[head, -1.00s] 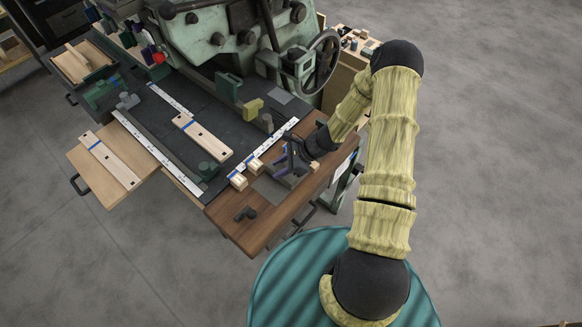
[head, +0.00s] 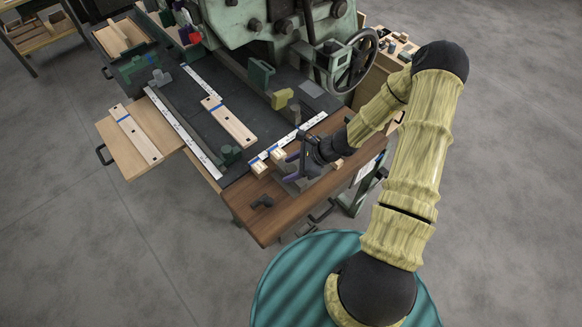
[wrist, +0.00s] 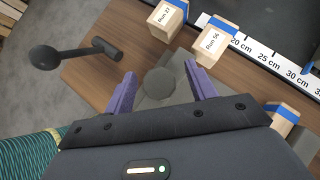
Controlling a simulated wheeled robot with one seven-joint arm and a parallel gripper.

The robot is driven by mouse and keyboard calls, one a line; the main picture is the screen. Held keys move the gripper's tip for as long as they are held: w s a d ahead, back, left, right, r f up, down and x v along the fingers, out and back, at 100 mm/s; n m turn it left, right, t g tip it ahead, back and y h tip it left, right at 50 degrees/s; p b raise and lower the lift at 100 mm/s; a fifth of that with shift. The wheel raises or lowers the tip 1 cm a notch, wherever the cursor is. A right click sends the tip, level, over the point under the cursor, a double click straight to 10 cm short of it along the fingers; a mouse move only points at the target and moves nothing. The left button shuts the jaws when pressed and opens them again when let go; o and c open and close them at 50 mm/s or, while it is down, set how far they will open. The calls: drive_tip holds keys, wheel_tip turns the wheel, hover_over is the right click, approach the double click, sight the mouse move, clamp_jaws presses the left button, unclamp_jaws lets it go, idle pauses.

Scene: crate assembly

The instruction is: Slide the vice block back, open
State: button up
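My gripper (head: 300,165) is low over the wooden bench top, and its purple fingers also show in the wrist view (wrist: 159,72). They are spread apart. A grey round knob-like piece (wrist: 160,86) lies between or just below them, over a grey plate (wrist: 152,112); I see no finger clearly closed on it. I cannot tell for certain which part is the vice block. A green block (head: 259,74) and a yellow block (head: 282,98) stand on the dark machine bed, apart from my gripper.
Two small wooden blocks with blue bands (wrist: 168,20) (wrist: 215,45) stand close beyond the fingers, by a white ruler (wrist: 270,58). A black handle piece (head: 262,201) lies on the wooden top (head: 245,213) to the left. A banded plank (head: 228,120) lies on the bed.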

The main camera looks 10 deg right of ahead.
drive_tip(key=v, duration=1.7)
drive_tip(key=shift+r+b, duration=0.2)
drive_tip(key=shift+b, duration=0.15)
drive_tip(key=s+a+r+n+h, duration=0.3)
drive_tip(key=s+r+n+h, duration=0.1)
drive_tip(key=n, duration=0.6)
drive_tip(key=s+a+r+n+h, duration=0.2)
drive_tip(key=s+r+n+h, duration=0.2)
drive_tip(key=r+n, duration=0.3)
drive_tip(key=s+n, duration=0.1)
drive_tip(key=n, duration=0.2)
drive_tip(key=shift+s+a+r+n+h, duration=0.2)
drive_tip(key=shift+s+a+n+h, duration=0.2)
drive_tip(key=shift+w, duration=0.15)
